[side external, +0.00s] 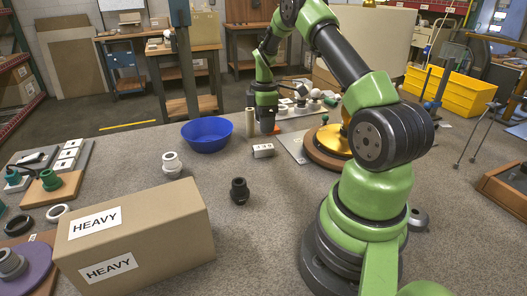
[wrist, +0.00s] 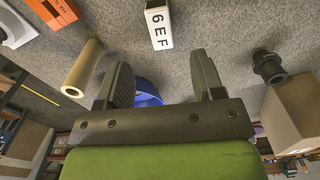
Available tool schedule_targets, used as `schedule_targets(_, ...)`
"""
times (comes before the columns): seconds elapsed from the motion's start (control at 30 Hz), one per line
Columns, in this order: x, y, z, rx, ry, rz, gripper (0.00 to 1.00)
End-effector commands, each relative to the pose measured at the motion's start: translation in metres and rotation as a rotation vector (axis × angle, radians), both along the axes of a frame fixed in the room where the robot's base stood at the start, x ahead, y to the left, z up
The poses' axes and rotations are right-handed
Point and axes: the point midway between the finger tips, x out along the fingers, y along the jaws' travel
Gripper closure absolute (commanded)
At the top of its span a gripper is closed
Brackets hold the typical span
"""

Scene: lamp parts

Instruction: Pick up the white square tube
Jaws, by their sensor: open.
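A cream tube (wrist: 82,68) is left of my gripper in the wrist view, with an open round end; it stands upright beside the gripper in the side view (side external: 250,122). A small white block with dark characters (wrist: 158,25) lies on the table ahead of the fingers; it also shows in the side view (side external: 263,150). I cannot tell for certain which piece is the white square tube. My gripper (wrist: 163,72) is open with nothing between its fingers; in the side view it hangs low behind the block (side external: 266,126).
A blue bowl (side external: 206,135) sits left of the gripper. A black fitting (side external: 239,190), a white round fitting (side external: 172,166) and a HEAVY box (side external: 135,235) stand nearer the camera. A round brown base with a gold part (side external: 328,147) is at right. The mid-table has free room.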

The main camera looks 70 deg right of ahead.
Motion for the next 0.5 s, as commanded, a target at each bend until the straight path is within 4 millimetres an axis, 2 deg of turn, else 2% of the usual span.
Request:
schedule_targets(0.1, -0.001, 0.001, -0.02, 0.004, 0.003, 0.001, 0.38)
schedule_targets(0.37, 0.0, 0.001, -0.045, 0.002, 0.002, -0.001, 0.38)
schedule_targets(0.5, 0.001, 0.002, -0.066, 0.004, 0.003, 0.0, 0.38)
